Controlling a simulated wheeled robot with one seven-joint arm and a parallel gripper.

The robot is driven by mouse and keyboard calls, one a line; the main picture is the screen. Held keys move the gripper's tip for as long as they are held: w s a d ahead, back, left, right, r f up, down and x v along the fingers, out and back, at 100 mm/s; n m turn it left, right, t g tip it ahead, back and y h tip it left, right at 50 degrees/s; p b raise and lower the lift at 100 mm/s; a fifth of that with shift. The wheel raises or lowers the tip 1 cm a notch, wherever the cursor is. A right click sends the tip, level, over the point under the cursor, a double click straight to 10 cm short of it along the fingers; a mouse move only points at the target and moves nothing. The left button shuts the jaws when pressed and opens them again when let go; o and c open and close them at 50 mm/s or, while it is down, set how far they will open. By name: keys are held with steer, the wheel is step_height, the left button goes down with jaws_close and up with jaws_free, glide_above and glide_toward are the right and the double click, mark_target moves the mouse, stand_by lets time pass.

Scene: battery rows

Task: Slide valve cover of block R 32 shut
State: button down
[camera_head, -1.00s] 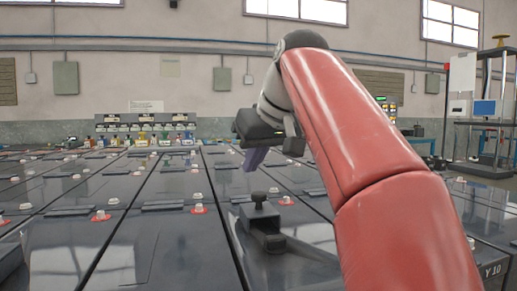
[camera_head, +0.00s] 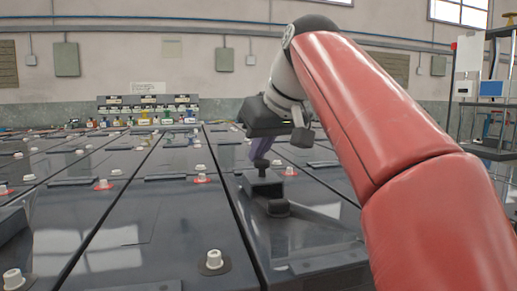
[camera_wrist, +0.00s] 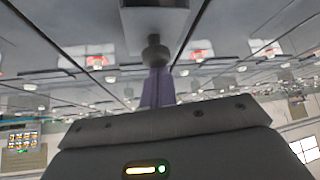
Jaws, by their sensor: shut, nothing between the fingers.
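The valve cover is a dark sliding piece (camera_head: 263,184) with a round knob (camera_head: 262,163) on top, on a dark block in the middle of the head view. A round black part (camera_head: 277,207) sits at its near end. In the wrist view the cover (camera_wrist: 155,18) is at the top, its knob (camera_wrist: 155,54) below it. My gripper (camera_head: 261,150) is shut and empty, its purple fingers pointing down just behind the knob. In the wrist view the fingers (camera_wrist: 158,88) meet the knob's outline. I cannot tell whether they touch. No R 32 label is readable.
Rows of dark blocks with white caps (camera_head: 212,260), some ringed red (camera_head: 202,179), spread left and behind. Several coloured bottles stand on a rack (camera_head: 148,112) at the back. A metal frame stand (camera_head: 495,95) is at the far right. My red arm hides the right side.

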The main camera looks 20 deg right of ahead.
steer(key=s+b, duration=0.1)
steer(key=s, duration=0.9)
